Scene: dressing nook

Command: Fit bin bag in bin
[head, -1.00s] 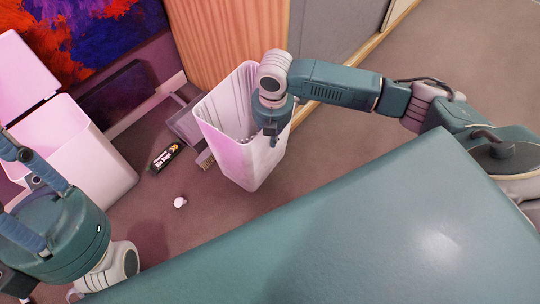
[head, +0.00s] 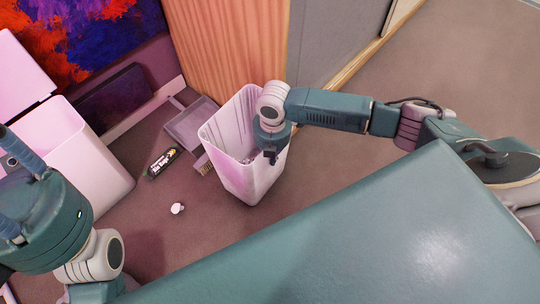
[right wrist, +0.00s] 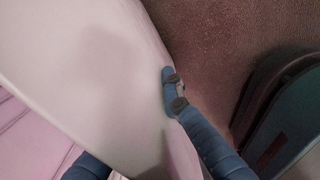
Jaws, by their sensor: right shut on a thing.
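A white tapered bin (head: 245,175) with a ribbed inside stands open-topped in the middle of the head view. My right gripper (head: 269,157) reaches down at its right side and is shut on the bin's wall. In the right wrist view the pale wall (right wrist: 90,70) lies between my blue fingers (right wrist: 140,145). Whether the bin touches the floor is unclear. A black box with bag lettering (head: 162,163) lies on the floor left of it. A small white item (head: 177,208) lies nearer. My left gripper (head: 12,185) is at the left edge, its tips cut off.
A larger white bin (head: 95,170) with a raised lid (head: 18,72) stands at the left. A grey dustpan (head: 192,122) and a brush (head: 203,165) lie behind the held bin. A wooden panel (head: 235,50) stands at the back. The floor at the right is clear.

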